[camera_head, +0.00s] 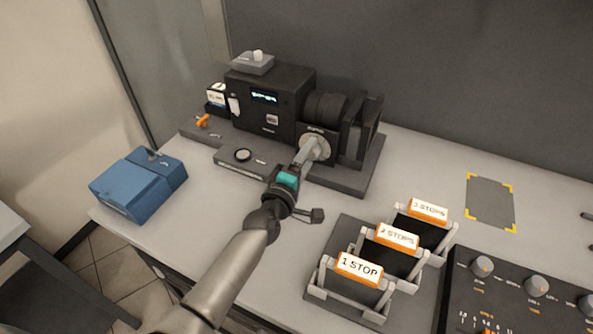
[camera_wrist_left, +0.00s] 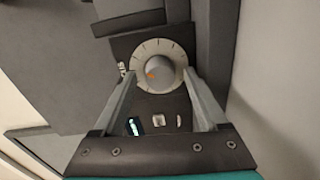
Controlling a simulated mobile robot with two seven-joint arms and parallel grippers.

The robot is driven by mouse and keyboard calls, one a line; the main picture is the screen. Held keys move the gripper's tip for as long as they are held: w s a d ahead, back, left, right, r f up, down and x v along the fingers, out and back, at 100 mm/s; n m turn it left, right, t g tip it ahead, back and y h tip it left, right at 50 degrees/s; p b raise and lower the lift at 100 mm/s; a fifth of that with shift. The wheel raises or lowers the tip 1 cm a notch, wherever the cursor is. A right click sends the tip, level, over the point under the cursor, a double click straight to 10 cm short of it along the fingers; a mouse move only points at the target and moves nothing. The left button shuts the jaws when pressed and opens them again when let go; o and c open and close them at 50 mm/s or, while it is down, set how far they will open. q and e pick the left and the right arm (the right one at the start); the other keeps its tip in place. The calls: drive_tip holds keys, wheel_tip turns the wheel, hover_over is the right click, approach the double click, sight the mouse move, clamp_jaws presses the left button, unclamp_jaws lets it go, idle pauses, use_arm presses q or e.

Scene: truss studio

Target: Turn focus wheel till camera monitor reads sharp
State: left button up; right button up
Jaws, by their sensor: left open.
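The camera (camera_head: 270,118) stands on a grey base plate at the back of the table, its lens to the right. Its small side screen (camera_head: 264,97) shows cyan marks too small to read. The focus wheel, a pale disc (camera_head: 322,149), is on the near side below the lens, partly hidden by my left gripper (camera_head: 307,153). In the left wrist view the wheel (camera_wrist_left: 177,50) has dark ticks and a round grey knob with an orange mark. My left gripper (camera_wrist_left: 158,76) is open, its fingers on either side of the knob; contact is unclear. My right gripper is out of view.
A blue case (camera_head: 135,188) lies at the left edge. Slotted holders with orange-edged cards labelled 1, 2 and 3 STOPS (camera_head: 359,269) stand at front centre. A knob panel (camera_head: 520,290) is at front right. A grey mat with yellow corners (camera_head: 490,203) lies clear.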

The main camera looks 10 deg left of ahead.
use_arm(q)
drive_tip(key=s+a, duration=0.1)
drive_tip(key=s, duration=0.4)
drive_tip(key=s+p, duration=0.1)
drive_tip(key=s, duration=0.3)
drive_tip(key=s+a, duration=0.1)
drive_tip(key=s, duration=0.4)
drive_tip(key=shift+s+a+r, duration=0.3)
drive_tip(key=shift+s+a, duration=0.05)
drive_tip(key=shift+s, duration=0.1)
